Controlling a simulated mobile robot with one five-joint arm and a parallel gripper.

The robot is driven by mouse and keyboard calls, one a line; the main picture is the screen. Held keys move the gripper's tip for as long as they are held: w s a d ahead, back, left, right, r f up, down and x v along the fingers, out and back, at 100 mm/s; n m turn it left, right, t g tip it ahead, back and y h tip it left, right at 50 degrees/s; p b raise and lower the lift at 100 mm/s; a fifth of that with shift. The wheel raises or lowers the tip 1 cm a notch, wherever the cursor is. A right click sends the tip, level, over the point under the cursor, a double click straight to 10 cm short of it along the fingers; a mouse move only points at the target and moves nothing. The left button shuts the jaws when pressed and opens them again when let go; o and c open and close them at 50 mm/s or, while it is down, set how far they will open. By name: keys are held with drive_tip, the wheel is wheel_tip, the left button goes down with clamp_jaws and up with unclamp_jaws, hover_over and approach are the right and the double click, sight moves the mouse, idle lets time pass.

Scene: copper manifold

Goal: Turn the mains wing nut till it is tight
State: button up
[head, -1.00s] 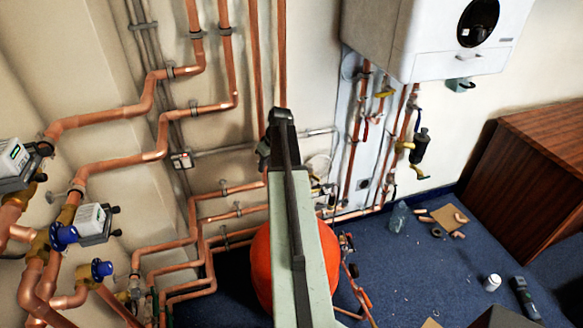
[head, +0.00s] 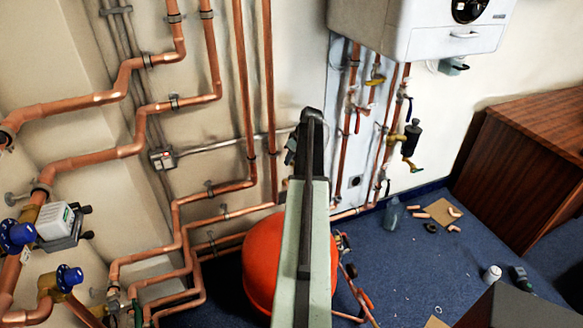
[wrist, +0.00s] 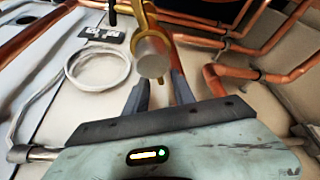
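In the wrist view, my gripper (wrist: 159,82) shows two dark grey fingers standing apart, with nothing held between them. Beyond and above the fingertips is a fitting with a pale grey round end (wrist: 152,58) and a brass-yellow curved part (wrist: 139,17) around it. It lines up roughly with the gap; I cannot tell how far off it is. I cannot make out for sure whether this is the mains wing nut. In the head view, my arm rises in front of the wall pipes and hides the fingers.
Copper pipes (head: 212,150) run along the left wall, with blue-wheeled valves (head: 68,278) at lower left. An orange-red vessel (head: 262,265) stands beside my arm. A white boiler (head: 425,35) hangs at upper right above pipes. A wooden cabinet (head: 525,150) stands right. Loose bits lie on blue carpet.

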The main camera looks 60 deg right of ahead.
drive_tip(key=shift+w+f, duration=0.15)
drive_tip(key=shift+f, duration=0.4)
drive_tip(key=shift+r, duration=0.15)
clamp_jaws()
drive_tip(key=shift+d, duration=0.1)
idle(0.8)
